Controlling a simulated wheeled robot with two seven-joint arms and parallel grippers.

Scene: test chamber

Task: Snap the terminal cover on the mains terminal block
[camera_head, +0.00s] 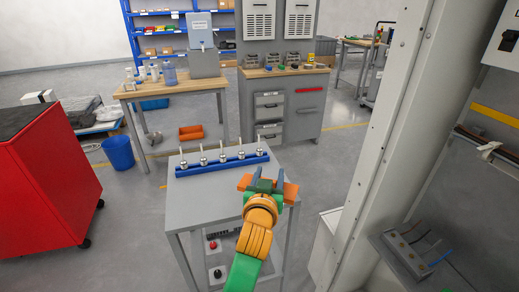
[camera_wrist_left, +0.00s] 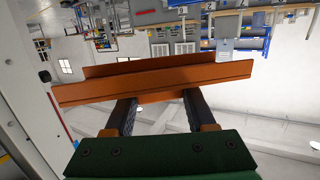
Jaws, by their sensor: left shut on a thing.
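My left gripper (camera_head: 265,185) is shut on an orange channel-shaped piece (camera_head: 290,193), which looks like the terminal cover. The cover also shows in the left wrist view (camera_wrist_left: 150,85), lying across the two dark fingers (camera_wrist_left: 160,108) with its long raised lips facing away. In the head view the gripper and cover are over the front right part of a grey cart. A grey block with several copper-coloured studs and dark cables (camera_head: 412,247), possibly the mains terminal block, is at the lower right, well apart from the cover. My right gripper is not in view.
The grey cart (camera_head: 190,208) carries a blue rail (camera_head: 215,165) with several metal posts behind the gripper. A red cabinet (camera_head: 45,190) is at the left.

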